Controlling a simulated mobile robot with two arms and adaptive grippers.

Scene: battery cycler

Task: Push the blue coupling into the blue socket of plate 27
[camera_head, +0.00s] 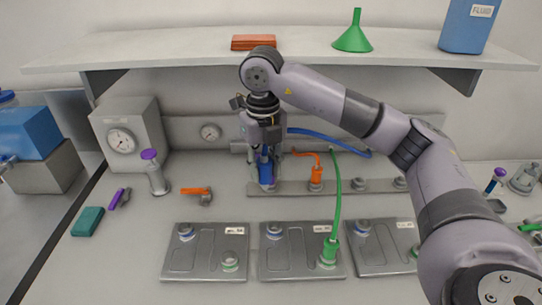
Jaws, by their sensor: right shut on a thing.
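My right gripper (265,180) points down at the back rail and is shut on the blue coupling (266,170). The coupling stands upright at a parking spot on the rail; whether it is seated there or just clear of it I cannot tell. A blue hose (330,142) runs right from behind the gripper. Three grey plates lie in front: a left plate (206,252), a middle plate (297,256) and a right plate (382,256). Blue-ringed sockets sit at their back left corners: left (186,231), middle (274,230), right (362,228). The plate labels are too small to read. My left gripper is out of view.
A green coupling (329,250) with its green hose (338,190) stands on the middle plate. An orange coupling (316,178) stands on the rail (340,187). A shelf (200,52) overhangs the back. An orange-handled valve (197,192) and a purple-topped item (155,170) stand left.

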